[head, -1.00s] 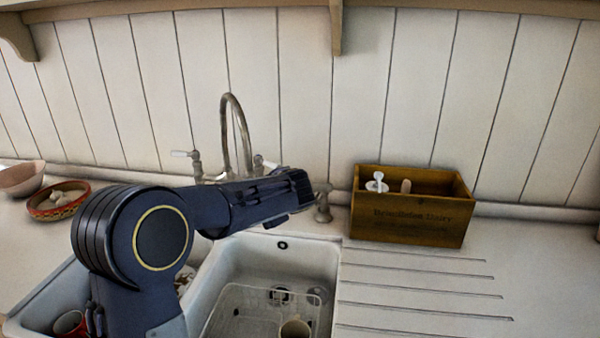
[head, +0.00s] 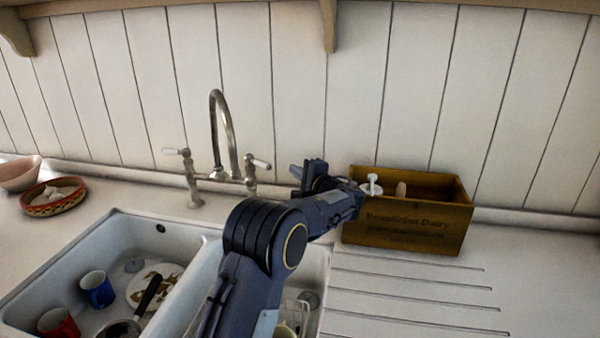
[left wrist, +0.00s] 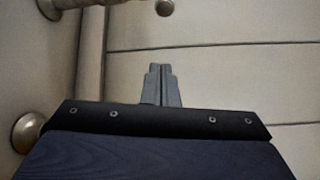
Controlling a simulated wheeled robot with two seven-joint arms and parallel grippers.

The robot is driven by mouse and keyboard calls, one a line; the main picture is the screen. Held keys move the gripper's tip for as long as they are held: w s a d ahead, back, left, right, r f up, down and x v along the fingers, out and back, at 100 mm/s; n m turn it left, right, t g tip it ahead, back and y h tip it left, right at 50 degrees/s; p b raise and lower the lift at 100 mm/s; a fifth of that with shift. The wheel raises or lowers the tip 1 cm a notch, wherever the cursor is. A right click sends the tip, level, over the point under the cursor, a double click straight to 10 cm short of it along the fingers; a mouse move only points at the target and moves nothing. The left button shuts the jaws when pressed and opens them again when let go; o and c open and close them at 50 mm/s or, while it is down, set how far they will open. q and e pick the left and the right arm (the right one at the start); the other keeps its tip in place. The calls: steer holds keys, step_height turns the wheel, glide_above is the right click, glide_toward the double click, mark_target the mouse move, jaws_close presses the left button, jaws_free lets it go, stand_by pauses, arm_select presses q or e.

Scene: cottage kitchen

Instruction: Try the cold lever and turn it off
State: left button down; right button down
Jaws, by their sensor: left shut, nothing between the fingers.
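The metal tap (head: 234,150) stands behind the sinks with a tall curved spout. Its left lever (head: 177,151) has a white handle pointing left. Its right lever (head: 260,163) has a white handle pointing right. No hot or cold marking is legible, and I cannot make out running water. My left gripper (head: 297,171) is right of the right lever, apart from it in the head view, and left of the wooden box. In the left wrist view its fingers (left wrist: 161,72) are together and empty, with metal tap parts (left wrist: 88,4) at the top. My right gripper is not in view.
A wooden box (head: 410,232) holding a white-handled item stands close to my left wrist. The left sink holds a blue mug (head: 97,288), a red mug (head: 58,323), a plate and a pan. Bowls (head: 54,197) stand at far left. The ribbed drainer at right is clear.

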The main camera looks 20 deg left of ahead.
mark_target(257, 163)
arm_select(q)
steer(key=a, duration=0.2)
steer(key=a+p, duration=0.1)
steer(key=s+a+p, duration=0.1)
steer(key=a, duration=0.1)
steer(key=shift+a+r, duration=0.25)
steer(key=shift+a, duration=0.1)
stand_by(0.3)
steer(key=s+a+m+t+h+b, duration=0.2)
steer(key=s+m+t+h+b, duration=0.3)
steer(key=b, duration=1.2)
steer(key=shift+s+a+m+t+h, duration=0.15)
steer(key=shift+s+m+t+h, duration=0.2)
steer(key=shift+t+h, duration=0.2)
